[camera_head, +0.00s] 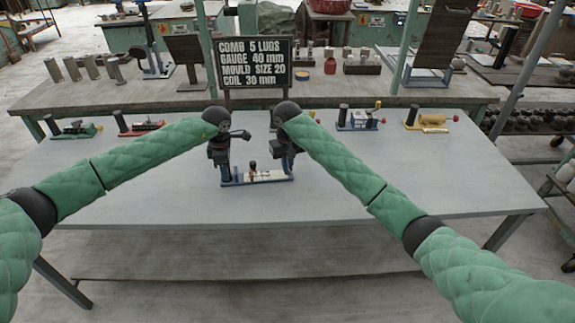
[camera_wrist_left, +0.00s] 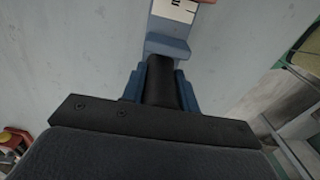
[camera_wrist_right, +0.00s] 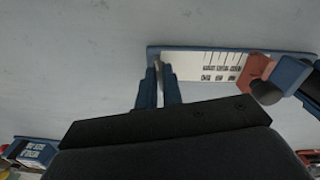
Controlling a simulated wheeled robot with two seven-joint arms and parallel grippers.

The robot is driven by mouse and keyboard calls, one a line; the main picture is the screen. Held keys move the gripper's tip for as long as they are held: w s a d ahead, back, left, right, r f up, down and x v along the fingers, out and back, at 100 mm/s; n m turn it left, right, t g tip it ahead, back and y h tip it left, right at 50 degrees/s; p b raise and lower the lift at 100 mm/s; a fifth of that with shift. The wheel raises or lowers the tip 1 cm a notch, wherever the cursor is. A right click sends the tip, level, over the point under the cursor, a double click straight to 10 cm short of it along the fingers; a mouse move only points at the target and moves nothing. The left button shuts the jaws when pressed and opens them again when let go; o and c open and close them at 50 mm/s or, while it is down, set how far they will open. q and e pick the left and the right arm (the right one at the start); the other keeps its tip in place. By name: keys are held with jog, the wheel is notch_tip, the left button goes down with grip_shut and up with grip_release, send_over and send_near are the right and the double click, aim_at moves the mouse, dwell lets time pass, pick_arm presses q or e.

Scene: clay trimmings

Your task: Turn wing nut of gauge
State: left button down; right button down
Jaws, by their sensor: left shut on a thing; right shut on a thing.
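The gauge (camera_head: 265,177) is a low blue base with a white scale strip, lying near the middle of the grey table. A red slider with a dark knob (camera_head: 253,167) stands partway along it; it also shows in the right wrist view (camera_wrist_right: 256,70). My left gripper (camera_head: 224,170) is shut on the upright black post (camera_wrist_left: 162,82) at the gauge's left end. My right gripper (camera_head: 288,166) is at the gauge's right end, its blue fingers shut on a thin grey piece, apparently the wing nut (camera_wrist_right: 160,84), mostly hidden between them.
A black sign (camera_head: 254,61) stands behind the gauge. Several other gauges line the table's back: green (camera_head: 75,131), red (camera_head: 138,127), blue (camera_head: 358,122) and yellow (camera_head: 428,122). The table (camera_head: 400,180) is clear left, right and in front of my gauge.

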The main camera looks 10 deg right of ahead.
jog(key=c, duration=1.5)
grip_release()
jog(key=shift+c, duration=0.2)
jog(key=shift+r, duration=0.1)
notch_tip(320, 180, up, 12)
pick_arm(q)
jog(key=c, duration=1)
grip_release()
